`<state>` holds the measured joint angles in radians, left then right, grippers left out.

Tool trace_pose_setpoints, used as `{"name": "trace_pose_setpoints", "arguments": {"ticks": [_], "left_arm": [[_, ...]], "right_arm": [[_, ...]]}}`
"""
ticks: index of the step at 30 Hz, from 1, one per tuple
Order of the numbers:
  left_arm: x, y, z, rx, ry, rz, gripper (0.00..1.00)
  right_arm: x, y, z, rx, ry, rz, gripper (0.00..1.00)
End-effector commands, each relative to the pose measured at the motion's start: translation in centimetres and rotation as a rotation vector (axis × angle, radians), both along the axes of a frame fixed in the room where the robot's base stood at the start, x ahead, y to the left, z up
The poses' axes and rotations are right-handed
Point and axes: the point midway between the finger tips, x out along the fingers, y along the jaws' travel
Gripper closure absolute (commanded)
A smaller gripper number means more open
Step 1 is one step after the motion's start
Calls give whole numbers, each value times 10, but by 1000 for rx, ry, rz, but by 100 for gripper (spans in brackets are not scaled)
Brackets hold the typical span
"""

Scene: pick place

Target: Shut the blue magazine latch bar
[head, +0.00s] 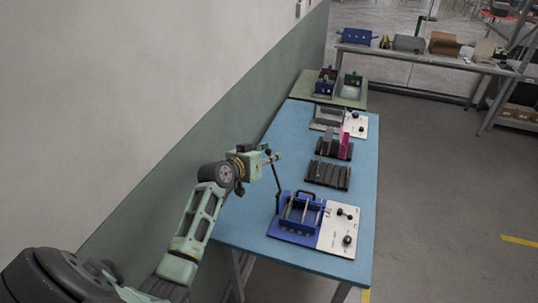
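The blue magazine (284,228) sits on a blue and white base near the front of the blue table. A thin dark bar (276,180) stands up steeply at the magazine's left side; I cannot tell for sure whether it is the latch bar. My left gripper (273,155) is up beside the bar's top end, above the table's left edge. It is too small to tell whether its fingers are open or touch the bar. My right gripper is not in view.
The white panel (338,228) with black knobs adjoins the magazine on the right. Dark slotted racks (327,176) and a pink part (344,144) stand farther back on the table (243,219). A wall runs close along the left. The floor at right is clear.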

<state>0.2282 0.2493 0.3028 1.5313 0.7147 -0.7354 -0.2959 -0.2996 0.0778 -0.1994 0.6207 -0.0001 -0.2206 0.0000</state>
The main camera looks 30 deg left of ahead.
Motion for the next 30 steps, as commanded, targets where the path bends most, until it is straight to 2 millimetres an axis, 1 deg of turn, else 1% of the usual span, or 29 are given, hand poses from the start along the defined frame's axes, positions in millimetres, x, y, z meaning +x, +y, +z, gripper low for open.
{"name": "trace_pose_setpoints", "arguments": {"ticks": [9, 19, 30], "left_arm": [[2, -1, -2, 0, 1, 0, 71], [2, 0, -1, 0, 1, 0, 100], [2, 0, -1, 0, 0, 1, 100]], "right_arm": [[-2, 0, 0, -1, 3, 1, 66], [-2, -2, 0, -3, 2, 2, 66], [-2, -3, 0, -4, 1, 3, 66]]}}
